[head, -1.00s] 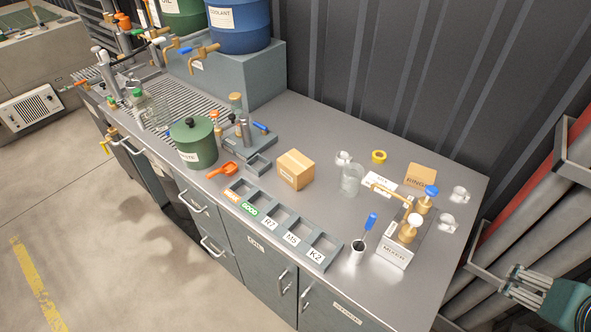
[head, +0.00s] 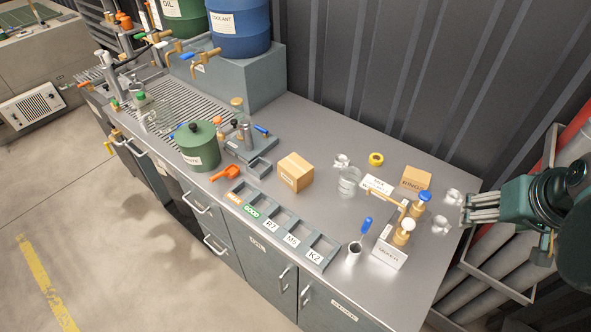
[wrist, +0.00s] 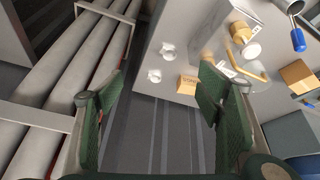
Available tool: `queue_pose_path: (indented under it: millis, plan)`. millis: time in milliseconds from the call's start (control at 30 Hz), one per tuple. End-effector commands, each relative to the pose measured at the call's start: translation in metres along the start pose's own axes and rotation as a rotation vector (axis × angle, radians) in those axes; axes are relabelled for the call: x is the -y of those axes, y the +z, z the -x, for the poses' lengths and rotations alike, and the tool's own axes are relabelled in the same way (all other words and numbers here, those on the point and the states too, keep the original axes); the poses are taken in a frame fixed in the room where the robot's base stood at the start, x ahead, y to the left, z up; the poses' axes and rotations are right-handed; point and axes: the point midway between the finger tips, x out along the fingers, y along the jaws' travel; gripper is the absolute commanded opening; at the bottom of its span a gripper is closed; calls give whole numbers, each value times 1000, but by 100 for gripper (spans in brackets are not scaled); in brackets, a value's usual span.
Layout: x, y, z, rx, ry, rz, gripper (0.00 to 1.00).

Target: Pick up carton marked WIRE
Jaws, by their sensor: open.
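A tan carton (head: 295,172) stands on the middle of the steel bench top; its small front label is too small to read for certain. A second carton (head: 416,180), which looks marked RINGS, stands further right near the back wall. My gripper (head: 466,207) is at the bench's right edge, open and empty, right of both cartons and apart from them. In the wrist view my gripper (wrist: 158,92) has its green fingers spread wide. The RINGS carton (wrist: 187,85) shows between the fingers there, and the other carton (wrist: 298,75) is at the right edge.
A mixer stand (head: 392,245) with brass taps, a cup holding a blue-handled tool (head: 355,250) and a glass jar (head: 349,181) lie between my gripper and the middle carton. A labelled divided tray (head: 283,232) runs along the front. Pipes (head: 500,270) stand right of the bench.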

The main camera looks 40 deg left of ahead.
Motion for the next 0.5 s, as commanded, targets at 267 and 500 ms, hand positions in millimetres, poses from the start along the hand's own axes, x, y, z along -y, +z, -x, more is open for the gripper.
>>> queue_pose_path:
  millis: [267,500]
  plan:
    - [38,-47,-5,44,-40,111,66]
    - [75,-80,-15,83,-72,206,66]
